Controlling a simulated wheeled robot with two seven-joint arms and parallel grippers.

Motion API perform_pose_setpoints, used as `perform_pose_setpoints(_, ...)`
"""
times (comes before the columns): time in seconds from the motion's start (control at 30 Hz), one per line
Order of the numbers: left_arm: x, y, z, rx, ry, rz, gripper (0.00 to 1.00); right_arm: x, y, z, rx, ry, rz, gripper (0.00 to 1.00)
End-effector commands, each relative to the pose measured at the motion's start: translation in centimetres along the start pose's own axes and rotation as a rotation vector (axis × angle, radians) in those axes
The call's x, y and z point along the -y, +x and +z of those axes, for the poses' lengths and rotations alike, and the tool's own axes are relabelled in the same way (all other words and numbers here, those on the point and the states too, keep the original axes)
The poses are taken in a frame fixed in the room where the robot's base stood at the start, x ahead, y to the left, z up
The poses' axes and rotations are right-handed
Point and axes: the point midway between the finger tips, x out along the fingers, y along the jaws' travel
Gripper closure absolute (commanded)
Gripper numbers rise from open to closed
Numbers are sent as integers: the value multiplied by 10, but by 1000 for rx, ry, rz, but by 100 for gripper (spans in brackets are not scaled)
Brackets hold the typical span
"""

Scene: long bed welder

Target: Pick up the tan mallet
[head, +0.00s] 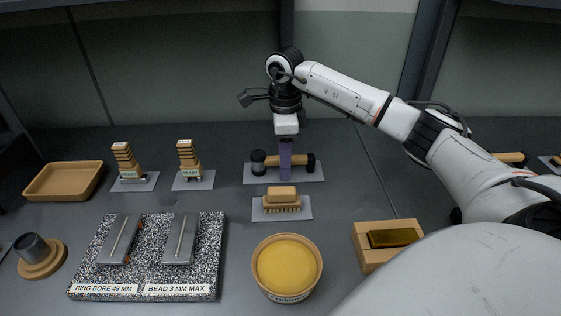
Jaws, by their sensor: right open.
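The tan mallet (299,161) lies on its side on a light grey mat at the back centre, with a tan handle and dark ends. My right gripper (285,172) points straight down over the middle of it. Its purple fingers are open and overlap the tan part in the picture, hiding a piece of it. I cannot tell whether they touch it. My left gripper is not in view.
A tan brush (281,200) lies just in front, with a tub of yellow material (286,265) nearer. Two stepped tan pieces stand left on mats. A speckled slab (145,283) holds two metal bars. A tan tray (64,180) is far left; a wooden block (371,258) is right.

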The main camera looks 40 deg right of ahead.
Motion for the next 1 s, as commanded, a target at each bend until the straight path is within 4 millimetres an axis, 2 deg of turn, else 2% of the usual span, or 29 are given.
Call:
perform_pose_setpoints(0.07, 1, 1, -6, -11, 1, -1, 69, 0, 0, 0, 0, 0, 0, 59)
perform_pose_setpoints(0.1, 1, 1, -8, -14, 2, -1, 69, 0, 0, 0, 0, 0, 0, 63)
perform_pose_setpoints(0.33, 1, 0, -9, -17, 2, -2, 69, 0, 0, 0, 0, -1, 1, 100)
perform_pose_setpoints(0.73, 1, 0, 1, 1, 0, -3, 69, 0, -7, 1, 2, -1, -1, 100)
perform_pose_setpoints(0.87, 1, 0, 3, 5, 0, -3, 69, 1, -18, 1, 3, -1, -2, 100)
perform_pose_setpoints(1.0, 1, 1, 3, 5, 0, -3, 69, 1, -38, 1, 4, -1, -4, 100)
